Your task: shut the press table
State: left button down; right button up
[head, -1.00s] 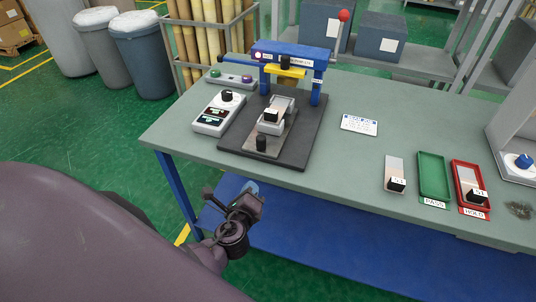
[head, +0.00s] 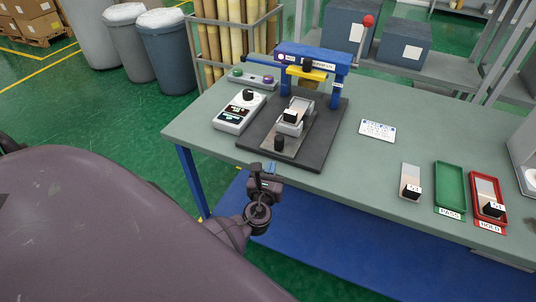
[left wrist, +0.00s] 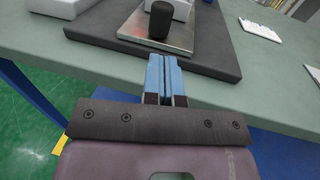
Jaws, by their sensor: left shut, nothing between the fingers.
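The press (head: 313,62) stands on the table, with a blue frame, a yellow crossbar and a red-knobbed lever. Its sliding press table (head: 272,144), a metal plate with a black knob (head: 279,143) at the front, sticks out toward me over the dark base (head: 318,150). A light fixture with a black block sits on the plate. My left gripper (head: 266,172) is at the table's front edge, just short of the base and the knob. In the left wrist view its blue fingers (left wrist: 167,75) are together and empty, pointing at the plate below the knob (left wrist: 160,20). My right gripper is not in view.
A control box (head: 240,112) stands left of the base, with a button bar (head: 252,78) behind it. A white card (head: 377,130), a loose sample (head: 410,182), a green tray (head: 449,209) and a red tray (head: 475,210) lie to the right.

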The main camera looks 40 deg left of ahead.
aim_at(281, 146)
pick_arm(q)
jog(key=x, duration=0.6)
jog(key=shift+w+a, duration=0.1)
jog(key=shift+w, duration=0.1)
jog(key=shift+w+a, duration=0.25)
jog(key=shift+w, duration=0.25)
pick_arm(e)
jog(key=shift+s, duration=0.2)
pick_arm(q)
jog(key=x, duration=0.4)
jog(key=shift+w+d+f+b, duration=0.1)
jog(key=shift+w+d+b, duration=0.05)
jog(key=shift+d+b, duration=0.25)
jog(key=shift+w, duration=0.15)
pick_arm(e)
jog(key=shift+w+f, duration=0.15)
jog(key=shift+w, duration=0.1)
